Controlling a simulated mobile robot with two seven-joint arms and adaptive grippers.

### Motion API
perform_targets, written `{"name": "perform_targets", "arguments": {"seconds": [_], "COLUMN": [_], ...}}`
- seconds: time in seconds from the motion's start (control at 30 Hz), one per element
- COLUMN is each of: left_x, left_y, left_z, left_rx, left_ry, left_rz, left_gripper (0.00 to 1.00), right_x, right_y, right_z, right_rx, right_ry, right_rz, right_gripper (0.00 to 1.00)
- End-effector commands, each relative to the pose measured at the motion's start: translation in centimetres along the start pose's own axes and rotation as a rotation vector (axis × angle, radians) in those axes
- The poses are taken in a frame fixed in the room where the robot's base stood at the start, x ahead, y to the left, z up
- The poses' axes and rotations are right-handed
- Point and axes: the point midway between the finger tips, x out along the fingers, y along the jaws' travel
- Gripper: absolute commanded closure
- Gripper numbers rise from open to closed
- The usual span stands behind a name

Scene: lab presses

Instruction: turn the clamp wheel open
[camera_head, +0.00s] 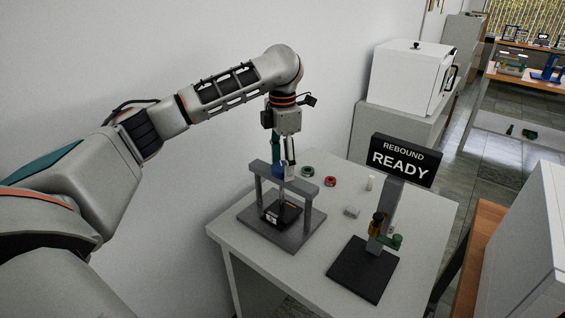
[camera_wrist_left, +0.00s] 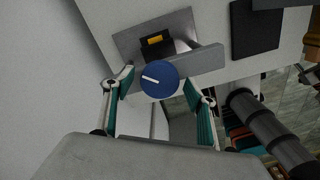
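The clamp wheel is a round blue disc with a white line; it shows in the left wrist view (camera_wrist_left: 160,80) and, mostly hidden, in the head view (camera_head: 278,171). It sits on top of a grey press frame (camera_head: 309,197) with a square base. A black block (camera_head: 282,213) with a yellow mark lies under the crossbar. My left gripper (camera_head: 284,166) points down at the wheel from above. In the left wrist view its fingers (camera_wrist_left: 159,102) are spread, one on each side of the wheel. Contact with the wheel cannot be told. My right gripper is not in view.
A second dark-based stand (camera_head: 362,268) is to the right, with a sign (camera_head: 404,160) reading "REBOUND READY" behind it. A green ring (camera_head: 308,171), a red ring (camera_head: 330,181) and a small grey block (camera_head: 351,212) lie on the table (camera_head: 232,240). A wall borders the left.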

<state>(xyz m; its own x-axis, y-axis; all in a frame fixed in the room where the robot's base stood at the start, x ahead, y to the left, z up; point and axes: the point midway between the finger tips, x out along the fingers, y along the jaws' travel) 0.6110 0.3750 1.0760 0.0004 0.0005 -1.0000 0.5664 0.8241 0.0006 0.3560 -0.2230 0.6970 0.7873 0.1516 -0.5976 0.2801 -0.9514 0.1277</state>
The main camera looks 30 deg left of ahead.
Motion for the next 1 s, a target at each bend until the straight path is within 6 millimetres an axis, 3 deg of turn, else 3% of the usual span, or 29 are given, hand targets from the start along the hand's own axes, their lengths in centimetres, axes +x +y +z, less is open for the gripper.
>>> {"name": "perform_targets", "arguments": {"seconds": [0.03, 0.13, 0.57, 1.0], "left_x": [-0.01, -0.02, -0.06, -0.07], "left_y": [-0.01, -0.01, 0.04, 0.11], "left_z": [0.01, 0.01, 0.01, 0.00], "left_rx": [0.000, 0.000, -0.059, -0.404], "left_ry": [0.000, 0.000, 0.000, 0.000], "left_rz": [0.000, 0.000, 0.001, 0.001], "left_gripper": [0.58, 0.81, 0.81, 0.81], "right_x": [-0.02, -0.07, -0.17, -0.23], "right_y": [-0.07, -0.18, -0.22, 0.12], "right_z": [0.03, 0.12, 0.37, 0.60], "right_rx": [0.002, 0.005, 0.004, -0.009], "right_ry": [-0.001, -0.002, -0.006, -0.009], "right_rz": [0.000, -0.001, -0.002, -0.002], "right_gripper": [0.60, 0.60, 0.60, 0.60]}}
